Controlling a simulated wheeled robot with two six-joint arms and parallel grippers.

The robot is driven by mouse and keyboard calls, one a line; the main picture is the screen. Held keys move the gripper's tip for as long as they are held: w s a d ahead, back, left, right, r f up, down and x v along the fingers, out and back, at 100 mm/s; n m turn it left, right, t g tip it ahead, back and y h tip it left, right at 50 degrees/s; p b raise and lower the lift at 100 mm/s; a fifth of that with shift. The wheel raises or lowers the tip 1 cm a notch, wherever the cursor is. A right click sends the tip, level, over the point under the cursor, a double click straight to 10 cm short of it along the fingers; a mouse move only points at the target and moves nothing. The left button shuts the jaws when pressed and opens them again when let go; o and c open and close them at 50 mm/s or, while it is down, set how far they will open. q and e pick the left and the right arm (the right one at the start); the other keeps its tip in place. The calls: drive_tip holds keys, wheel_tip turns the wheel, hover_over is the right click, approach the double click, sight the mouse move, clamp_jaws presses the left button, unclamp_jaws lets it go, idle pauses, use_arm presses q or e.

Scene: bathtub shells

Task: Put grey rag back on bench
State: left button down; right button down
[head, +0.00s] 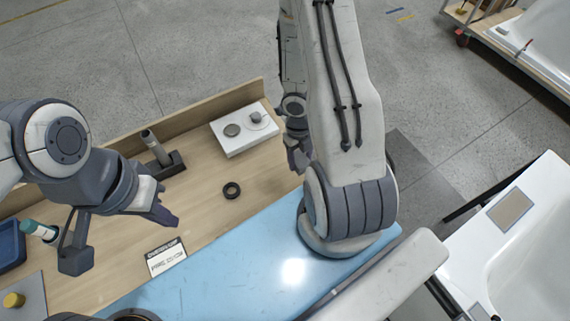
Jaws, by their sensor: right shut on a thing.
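My right gripper (298,162) is at the bench's far right end, partly hidden behind my own right arm. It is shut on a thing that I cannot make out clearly. I cannot pick out the grey rag for certain in this view.
On the bench are a white box (238,143) with small round parts, a black ring (231,190), a tool in a dark holder (170,165), a printed card (166,257) and a blue tray (10,247). A white tub shell (480,247) stands at the right.

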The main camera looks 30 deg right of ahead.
sight(286, 171)
drive_tip(key=w, duration=0.1)
drive_tip(key=w+a+f+p, duration=0.2)
drive_tip(key=shift+w+a+f, duration=0.1)
drive_tip(key=shift+w+a, duration=0.1)
drive_tip(key=shift+w, duration=0.15)
drive_tip(key=shift+w+a+f, duration=0.1)
drive_tip(key=shift+w+f, duration=0.05)
drive_tip(key=shift+f, duration=0.05)
wheel_tip(286, 171, down, 4)
drive_tip(key=b, duration=0.4)
drive_tip(key=shift+w+f, duration=0.1)
drive_tip(key=shift+f, duration=0.15)
drive_tip(key=shift+r, duration=0.15)
drive_tip(key=shift+c, duration=0.9)
unclamp_jaws()
